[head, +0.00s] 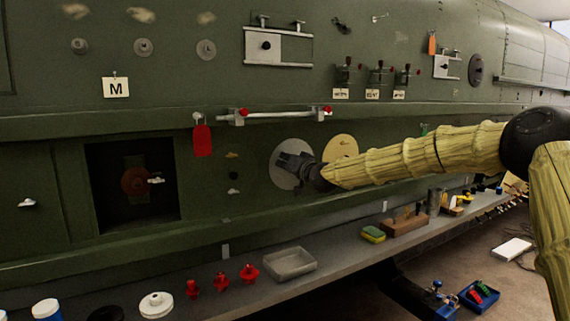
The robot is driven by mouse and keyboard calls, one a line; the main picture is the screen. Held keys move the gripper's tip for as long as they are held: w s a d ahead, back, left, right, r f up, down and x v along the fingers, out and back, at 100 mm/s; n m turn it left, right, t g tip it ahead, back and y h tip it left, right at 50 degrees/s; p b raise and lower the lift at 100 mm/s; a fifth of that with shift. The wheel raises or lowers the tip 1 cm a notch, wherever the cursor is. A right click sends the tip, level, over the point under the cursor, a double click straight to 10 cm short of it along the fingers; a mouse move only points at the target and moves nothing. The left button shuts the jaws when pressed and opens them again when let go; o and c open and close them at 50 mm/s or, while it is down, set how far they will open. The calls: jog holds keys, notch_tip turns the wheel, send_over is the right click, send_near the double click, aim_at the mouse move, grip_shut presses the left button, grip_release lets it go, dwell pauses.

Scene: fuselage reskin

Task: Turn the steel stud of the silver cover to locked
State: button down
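The silver cover (281,178) is a round grey disc on the green fuselage side, near the middle of the head view. My gripper (283,160) reaches in from the right and lies in front of the disc, its dark fingers over the disc's middle. The steel stud is not visible; the gripper hides that part of the cover. I cannot tell whether the fingers touch the stud or how far apart they are. A yellow round cover (341,147) sits just right of the silver one, partly behind my arm.
A white rail (285,115) with red ends runs above the covers, with a red tag (202,140) at its left. A dark square opening (105,190) lies left. Below, a shelf (335,262) carries a grey tray (290,263), red knobs (221,281) and a wooden block (404,225).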

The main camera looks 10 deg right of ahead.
jog(key=c, duration=1.7)
grip_release()
jog(key=shift+o, duration=0.2)
jog(key=shift+s, duration=0.15)
jog(key=v, duration=1.1)
jog(key=shift+s+d, duration=0.2)
jog(key=shift+s, duration=0.15)
